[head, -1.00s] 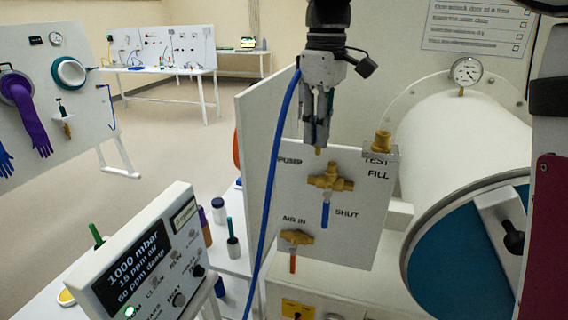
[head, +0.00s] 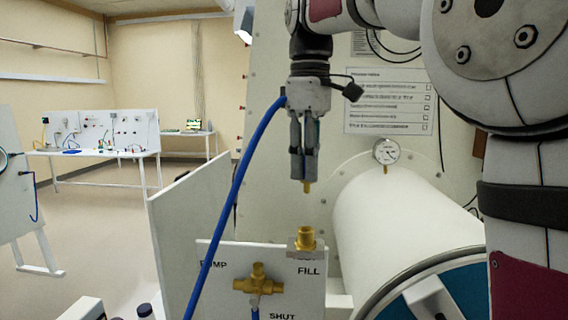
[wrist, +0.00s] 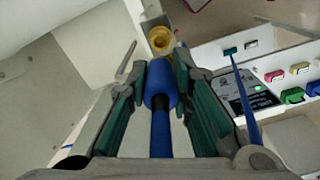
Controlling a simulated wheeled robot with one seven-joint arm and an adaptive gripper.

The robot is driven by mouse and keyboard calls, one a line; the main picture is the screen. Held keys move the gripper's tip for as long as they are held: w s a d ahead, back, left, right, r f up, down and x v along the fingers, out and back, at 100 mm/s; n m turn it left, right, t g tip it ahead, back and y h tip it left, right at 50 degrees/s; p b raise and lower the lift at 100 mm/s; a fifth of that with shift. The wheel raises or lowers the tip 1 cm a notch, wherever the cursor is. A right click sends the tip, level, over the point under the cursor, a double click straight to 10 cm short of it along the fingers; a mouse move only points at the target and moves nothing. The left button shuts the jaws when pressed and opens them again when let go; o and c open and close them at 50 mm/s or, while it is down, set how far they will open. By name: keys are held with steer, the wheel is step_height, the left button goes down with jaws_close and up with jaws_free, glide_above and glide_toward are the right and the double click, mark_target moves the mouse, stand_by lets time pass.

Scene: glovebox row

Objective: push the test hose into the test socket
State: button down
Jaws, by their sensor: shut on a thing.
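My gripper (head: 305,172) points down and is shut on the test hose (head: 236,185). The hose's brass tip (head: 307,187) sticks out below the fingers; the blue line runs down to the left. In the wrist view the hose's blue end (wrist: 159,82) sits between the fingers (wrist: 160,90). The test socket (head: 306,238) is an upright brass fitting on a small bracket at the panel's top edge. The tip hangs above it, apart, nearly in line in the head view. In the wrist view the socket (wrist: 160,38) shows just beyond the hose end.
The white panel (head: 215,262) carries a brass valve (head: 258,280) left of the socket. A white cylinder (head: 400,215) with a blue end lies close on the right, with a gauge (head: 387,151) behind it. A control box (wrist: 240,92) shows in the wrist view.

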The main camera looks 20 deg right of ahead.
steer(key=shift+s, duration=0.1)
steer(key=shift+f, duration=2.9)
steer(key=shift+f+p, duration=0.55)
steer(key=shift+f, duration=1.05)
stand_by(0.4)
steer(key=c, duration=1.3)
jaws_free()
steer(key=shift+c, duration=0.2)
step_height(320, 180, up, 12)
